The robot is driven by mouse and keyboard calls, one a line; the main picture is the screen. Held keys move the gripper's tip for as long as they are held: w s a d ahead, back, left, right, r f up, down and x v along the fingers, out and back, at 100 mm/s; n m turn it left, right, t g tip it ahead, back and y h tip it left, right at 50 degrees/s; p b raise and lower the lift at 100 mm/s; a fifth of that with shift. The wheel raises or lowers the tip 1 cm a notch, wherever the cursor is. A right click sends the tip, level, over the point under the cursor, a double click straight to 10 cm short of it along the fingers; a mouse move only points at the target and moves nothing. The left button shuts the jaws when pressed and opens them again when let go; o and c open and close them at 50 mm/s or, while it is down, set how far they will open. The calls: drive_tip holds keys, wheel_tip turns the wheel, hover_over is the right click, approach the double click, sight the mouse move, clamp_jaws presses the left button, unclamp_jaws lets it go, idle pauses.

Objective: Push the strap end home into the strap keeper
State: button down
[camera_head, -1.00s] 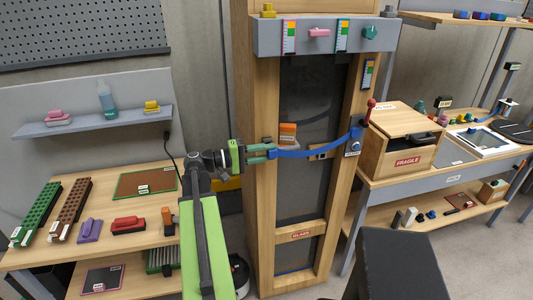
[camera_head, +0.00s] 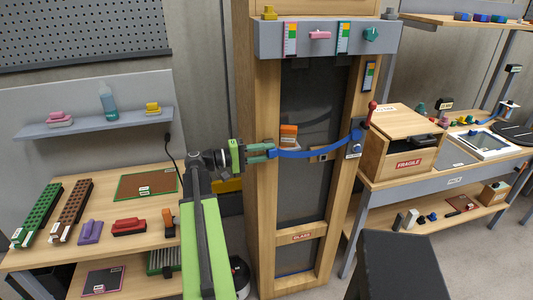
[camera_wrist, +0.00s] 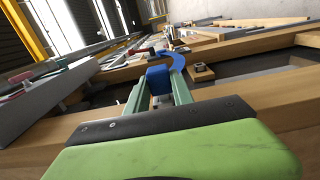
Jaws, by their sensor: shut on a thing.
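The blue strap (camera_head: 310,154) runs in a sagging curve across the front of the tall wooden crate, from my gripper to a fitting on its right post. My gripper (camera_head: 271,151) is at the crate's left post, shut on the strap end. In the wrist view the strap end (camera_wrist: 158,78) is a blue block between the green jaws (camera_wrist: 160,92), with the strap bending away beyond it. I cannot pick out the strap keeper for certain. A small wooden block with a dark top (camera_head: 318,154) sits behind the strap and shows in the wrist view (camera_wrist: 201,71).
A lever with a red knob (camera_head: 372,106) stands at the crate's right post. An orange-topped block (camera_head: 288,134) is just above the strap. A wooden box marked FRAGILE (camera_head: 408,163) is on the right bench. A workbench (camera_head: 60,247) with several items stands left.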

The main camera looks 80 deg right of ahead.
drive_tip(key=shift+w+d, duration=0.2)
drive_tip(key=shift+d, duration=0.2)
drive_tip(key=c, duration=1)
unclamp_jaws()
drive_tip(key=v, duration=1.7)
drive_tip(key=shift+w+a, duration=0.15)
drive_tip(key=shift+a, duration=0.05)
